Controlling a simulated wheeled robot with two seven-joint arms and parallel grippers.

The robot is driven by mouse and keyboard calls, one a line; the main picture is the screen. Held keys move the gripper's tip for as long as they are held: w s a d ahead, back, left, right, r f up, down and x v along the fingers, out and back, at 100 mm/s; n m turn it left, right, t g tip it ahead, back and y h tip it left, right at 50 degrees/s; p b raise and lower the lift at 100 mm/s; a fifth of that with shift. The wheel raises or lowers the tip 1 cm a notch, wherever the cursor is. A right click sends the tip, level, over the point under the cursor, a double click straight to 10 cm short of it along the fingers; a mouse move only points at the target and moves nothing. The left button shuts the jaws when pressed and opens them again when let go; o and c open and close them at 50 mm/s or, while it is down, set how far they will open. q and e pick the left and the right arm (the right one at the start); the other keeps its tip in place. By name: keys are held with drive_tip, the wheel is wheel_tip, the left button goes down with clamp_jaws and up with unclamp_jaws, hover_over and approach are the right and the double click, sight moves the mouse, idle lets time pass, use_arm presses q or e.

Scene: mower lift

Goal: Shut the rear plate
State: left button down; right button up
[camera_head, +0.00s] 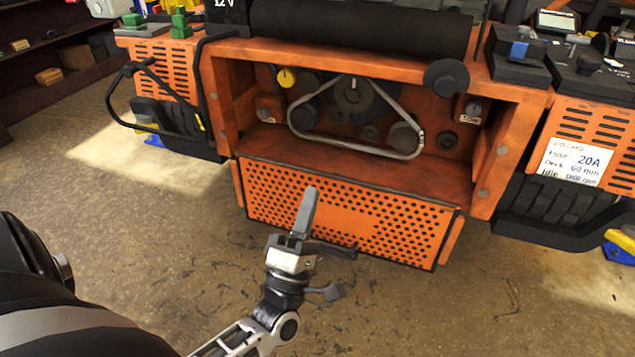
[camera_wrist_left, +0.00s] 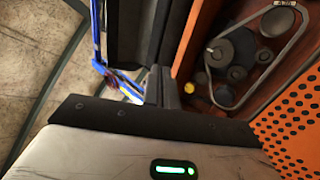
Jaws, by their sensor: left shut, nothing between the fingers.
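The rear plate (camera_head: 390,220) is an orange perforated panel hanging down below the open rear bay of the orange mower. Its upper edge lies along the bay's lower lip, and the bay (camera_head: 350,110) stands uncovered with a belt and pulleys inside. My left gripper (camera_head: 308,198) is shut and empty in front of the plate's left half in the head view; I cannot tell whether it touches. In the left wrist view the shut fingers (camera_wrist_left: 161,88) show at the centre, with part of the perforated plate (camera_wrist_left: 290,130) at the right. My right gripper is not in view.
A black roller (camera_head: 360,27) lies across the top of the bay. A black bent handle (camera_head: 130,80) sticks out at the mower's left. A label (camera_head: 575,161) is on the right side panel. The floor (camera_head: 430,315) in front is clear.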

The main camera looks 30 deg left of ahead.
use_arm(q)
drive_tip(key=p+x, duration=0.3)
drive_tip(key=x, duration=0.9)
drive_tip(key=shift+w+r+p, duration=0.15)
drive_tip(key=shift+r+p, duration=0.1)
drive_tip(key=shift+p, duration=0.05)
idle(1.0)
